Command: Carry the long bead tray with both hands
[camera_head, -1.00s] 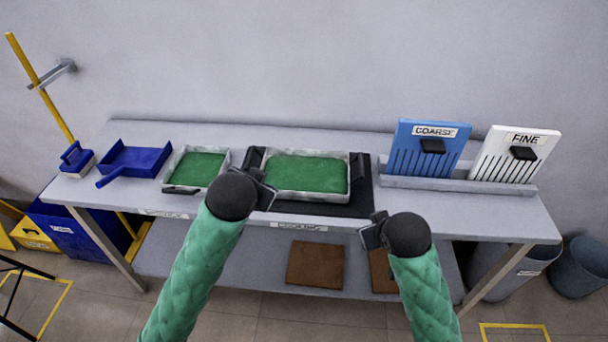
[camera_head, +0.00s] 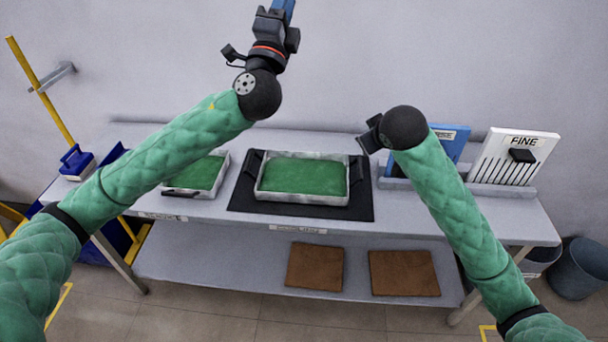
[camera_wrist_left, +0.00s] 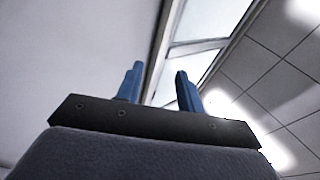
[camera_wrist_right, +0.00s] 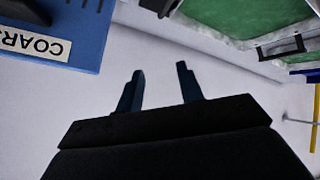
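The long bead tray (camera_head: 300,199), a pale metal tray filled with green beads, sits on a black mat (camera_head: 240,200) in the middle of the table, with dark handles at its left and right ends. My left gripper (camera_head: 285,8) is high above and behind the tray, pointing up; in the left wrist view its blue fingers (camera_wrist_left: 158,88) are apart with nothing between them. My right gripper (camera_head: 367,136) is above the tray's right end, partly hidden by its wrist; in the right wrist view its fingers (camera_wrist_right: 160,88) are apart and empty. Neither gripper touches the tray.
A smaller green-filled tray (camera_head: 222,180) stands left of the mat, partly behind my left arm. The blue COARSE panel (camera_head: 455,148) and white FINE panel (camera_head: 515,160) stand at the right. Brown boards (camera_head: 315,267) lie on the lower shelf. A wall is behind.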

